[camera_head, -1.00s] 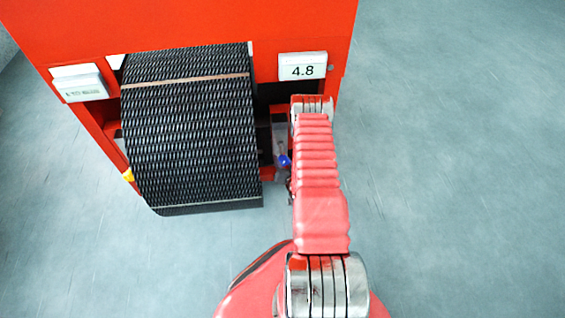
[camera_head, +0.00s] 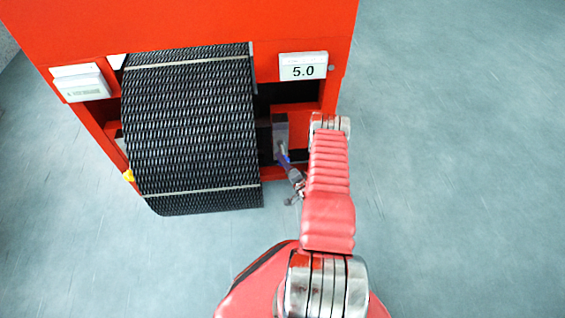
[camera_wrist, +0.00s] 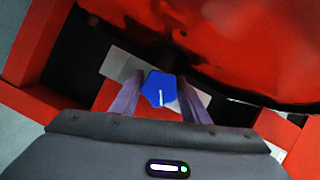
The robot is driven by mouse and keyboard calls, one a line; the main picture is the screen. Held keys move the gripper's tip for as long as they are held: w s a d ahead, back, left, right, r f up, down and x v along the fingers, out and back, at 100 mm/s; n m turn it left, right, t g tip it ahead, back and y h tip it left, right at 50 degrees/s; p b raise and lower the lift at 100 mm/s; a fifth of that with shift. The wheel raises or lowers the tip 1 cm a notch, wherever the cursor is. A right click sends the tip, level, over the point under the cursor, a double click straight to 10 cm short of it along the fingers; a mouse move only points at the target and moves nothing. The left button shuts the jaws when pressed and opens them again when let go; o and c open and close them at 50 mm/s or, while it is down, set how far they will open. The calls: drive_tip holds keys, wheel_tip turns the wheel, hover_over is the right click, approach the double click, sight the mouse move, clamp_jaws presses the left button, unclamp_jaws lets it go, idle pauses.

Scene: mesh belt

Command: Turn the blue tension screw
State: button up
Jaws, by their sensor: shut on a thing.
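The blue tension screw (camera_wrist: 159,90) shows in the wrist view as a blue, many-sided head with a white mark pointing toward the bottom of the picture. My gripper (camera_wrist: 156,98) has one finger on each side of the head and is shut on it. In the head view the screw is a small blue spot (camera_head: 284,158) at the tip of my gripper (camera_head: 287,163), to the right of the belt. The arm's red links pass just to the right of it. The display (camera_head: 303,67) above reads 5.0.
The black mesh belt (camera_head: 195,130) with pale cross stripes hangs left of the screw. A red housing (camera_head: 200,22) surrounds it, with a white box (camera_head: 82,82) at the left and a yellow part (camera_head: 129,175) low down. The grey floor at right is clear.

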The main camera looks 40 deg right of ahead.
drive_tip(key=shift+m, duration=0.3)
drive_tip(key=o, duration=1.1)
drive_tip(key=shift+c, duration=0.2)
drive_tip(key=v, duration=1.3)
drive_tip(key=shift+s, duration=0.4)
drive_tip(key=shift+f, duration=0.1)
